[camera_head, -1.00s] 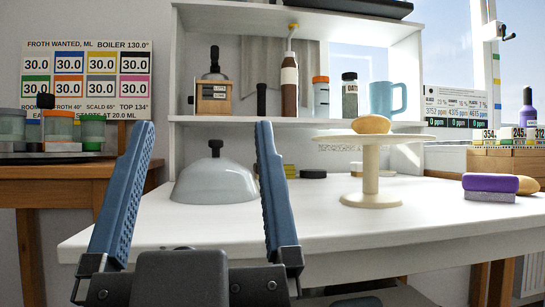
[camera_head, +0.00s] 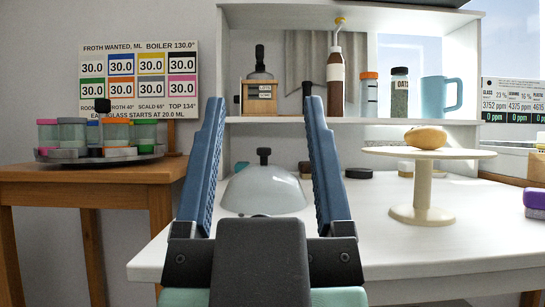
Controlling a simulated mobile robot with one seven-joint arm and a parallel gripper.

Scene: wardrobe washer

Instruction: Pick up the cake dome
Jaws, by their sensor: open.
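The cake dome (camera_head: 262,191) is a translucent pale shell with a dark knob (camera_head: 263,156) on top. It stands upright on the white desk (camera_head: 360,236), left of the cake stand. My gripper (camera_head: 263,115) is open, its two blue ribbed fingers spread wide. In the picture the dome shows between the fingers, beyond the gripper's body. No contact between fingers and dome shows. The lower front of the dome is partly hidden by my gripper.
A cream cake stand (camera_head: 423,199) holding a yellow bun (camera_head: 426,137) is to the right. A shelf (camera_head: 380,121) with bottles and a blue mug (camera_head: 442,93) is behind. A wooden table (camera_head: 60,172) with a tray of jars stands left. Desk space beside the dome is clear.

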